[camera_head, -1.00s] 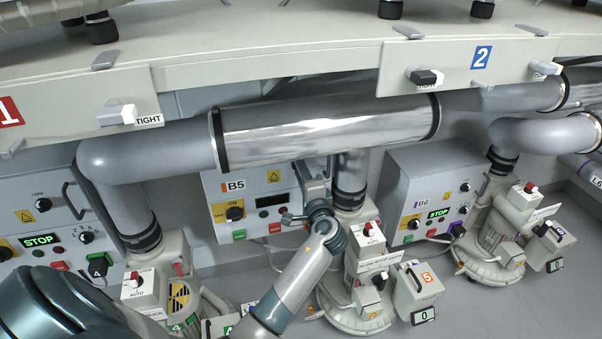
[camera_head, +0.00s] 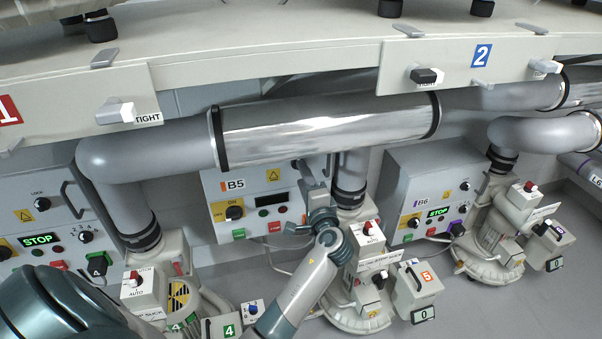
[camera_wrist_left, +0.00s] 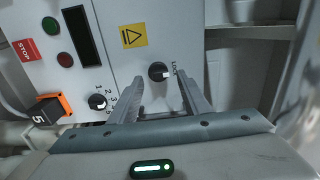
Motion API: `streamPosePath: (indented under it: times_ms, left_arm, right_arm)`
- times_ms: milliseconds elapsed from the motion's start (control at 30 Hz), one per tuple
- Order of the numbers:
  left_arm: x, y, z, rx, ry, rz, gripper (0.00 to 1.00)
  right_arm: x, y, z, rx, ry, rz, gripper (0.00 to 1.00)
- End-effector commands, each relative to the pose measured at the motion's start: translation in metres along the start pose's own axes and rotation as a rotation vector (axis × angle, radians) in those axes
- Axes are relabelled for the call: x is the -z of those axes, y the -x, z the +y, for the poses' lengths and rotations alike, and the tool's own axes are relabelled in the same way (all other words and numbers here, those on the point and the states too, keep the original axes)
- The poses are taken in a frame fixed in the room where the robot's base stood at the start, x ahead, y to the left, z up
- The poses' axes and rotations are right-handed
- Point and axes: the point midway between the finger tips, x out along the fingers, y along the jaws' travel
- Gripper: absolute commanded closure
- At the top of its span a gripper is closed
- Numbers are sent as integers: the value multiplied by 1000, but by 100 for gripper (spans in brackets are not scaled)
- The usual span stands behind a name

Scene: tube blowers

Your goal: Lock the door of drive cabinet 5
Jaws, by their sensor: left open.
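Drive cabinet 5, labelled B5 (camera_head: 221,196), stands below the large pipe in the head view, its door looking closed. In the left wrist view its front fills the left and middle, with a black lock knob (camera_wrist_left: 158,71) beside the word LOCK. The knob's pale mark points right, toward that word. My left gripper (camera_head: 314,177) is at the right part of the cabinet front. In the left wrist view my left gripper (camera_wrist_left: 164,88) is open, its fingers apart on either side of the knob; I cannot tell if they touch it. The head view hides the knob behind the gripper.
The horizontal pipe (camera_head: 325,130) runs close above the cabinet. A blower unit (camera_head: 365,308) with box 5 (camera_head: 418,290) stands at its lower right. Cabinet B6 (camera_head: 425,180) is farther right. A black plug marked 5 (camera_wrist_left: 42,115) sits on the cabinet.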

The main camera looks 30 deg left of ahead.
Motion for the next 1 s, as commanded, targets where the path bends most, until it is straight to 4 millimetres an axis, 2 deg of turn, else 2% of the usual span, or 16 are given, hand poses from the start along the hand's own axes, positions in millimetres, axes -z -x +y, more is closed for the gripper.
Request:
streamPosePath:
  times_ms: [400,600,800,1000]
  left_arm:
    - [0,85,2,-5,3,0,57]
    - [0,119,2,-4,1,0,57]
    - [0,136,1,-2,0,-1,57]
    - [-1,140,0,-1,0,-1,57]
  right_arm:
    - [2,16,0,-1,0,6,83]
    - [-2,25,0,-1,-2,2,83]
    - [-4,27,-2,2,-2,5,83]
    - [-1,29,-2,2,-2,14,83]
